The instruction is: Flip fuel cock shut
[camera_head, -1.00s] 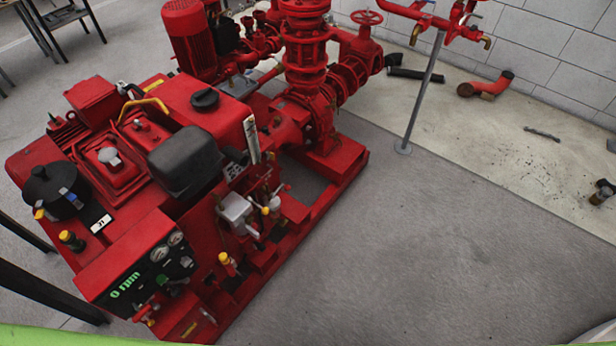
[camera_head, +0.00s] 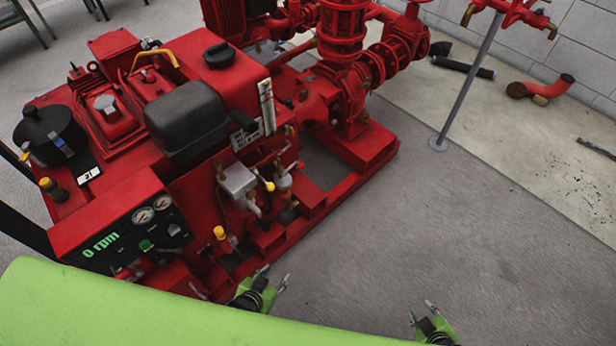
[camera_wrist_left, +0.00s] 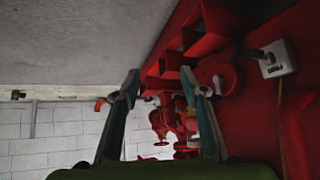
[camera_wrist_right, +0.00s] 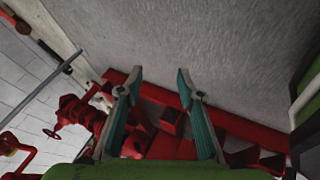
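The fuel cock is too small to pick out for certain among the yellow-capped fittings on the side of the red engine (camera_head: 130,150). These include a yellow-topped fitting (camera_head: 219,232) low on the side and another by the white box (camera_head: 237,180). My left gripper (camera_head: 273,276) is open and empty, in front of the engine's lower side and apart from those fittings. Its open fingers also show in the left wrist view (camera_wrist_left: 160,80). My right gripper (camera_head: 421,310) is open and empty over the floor to the right. Its spread fingers show in the right wrist view (camera_wrist_right: 160,74).
The control panel (camera_head: 130,235) reads 0 rpm at the engine's front left. The red pump (camera_head: 345,70) stands behind. A grey post (camera_head: 470,85) stands on the floor at right. The grey floor (camera_head: 430,220) right of the pumpset is clear.

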